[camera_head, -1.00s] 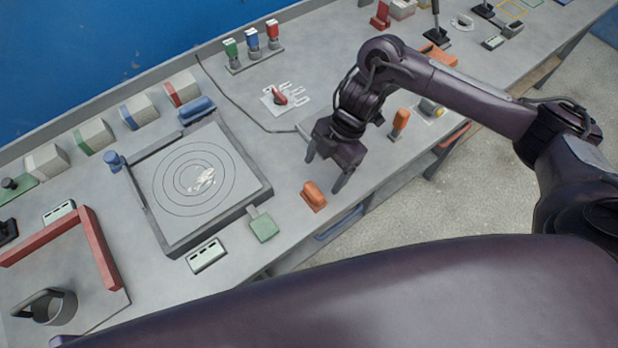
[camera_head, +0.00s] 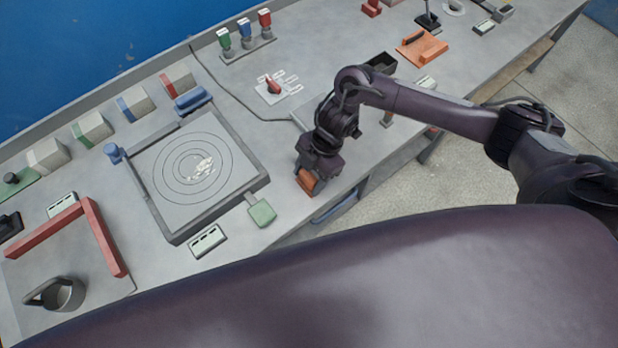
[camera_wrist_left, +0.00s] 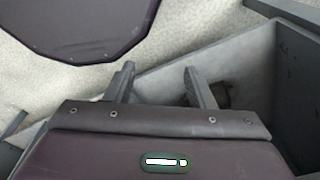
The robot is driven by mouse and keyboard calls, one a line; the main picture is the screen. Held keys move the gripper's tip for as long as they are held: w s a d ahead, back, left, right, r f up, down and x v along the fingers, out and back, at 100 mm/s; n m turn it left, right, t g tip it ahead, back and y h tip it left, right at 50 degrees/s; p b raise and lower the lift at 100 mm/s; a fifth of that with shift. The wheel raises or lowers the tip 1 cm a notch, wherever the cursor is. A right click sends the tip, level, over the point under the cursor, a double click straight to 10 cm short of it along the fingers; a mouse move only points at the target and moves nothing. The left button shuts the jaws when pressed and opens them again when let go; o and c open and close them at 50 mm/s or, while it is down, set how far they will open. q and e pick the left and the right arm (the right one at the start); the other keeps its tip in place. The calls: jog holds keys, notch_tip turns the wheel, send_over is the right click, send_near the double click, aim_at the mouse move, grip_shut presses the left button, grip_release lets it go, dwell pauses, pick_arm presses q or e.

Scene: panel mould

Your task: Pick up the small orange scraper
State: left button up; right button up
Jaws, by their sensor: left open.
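The small orange scraper (camera_head: 307,181) is at the table's front edge, right of the square plate with rings. My right gripper (camera_head: 308,178) is down over it, with the orange part showing between or just below the fingers. The fingertips are mostly hidden, so I cannot tell whether they press on it or whether it is off the table. My left gripper (camera_wrist_left: 160,85) shows only in the left wrist view. Its two fingers are apart with nothing between them, above a grey open box.
In the left wrist view, the grey box (camera_wrist_left: 258,60) holds a dark object (camera_wrist_left: 221,94).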

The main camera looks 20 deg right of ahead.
aim_at(309, 175)
jog(key=c, duration=0.5)
jog(key=shift+r, duration=0.15)
notch_tip(309, 175, up, 20)
jog(key=shift+f, duration=0.1)
dwell(0.3)
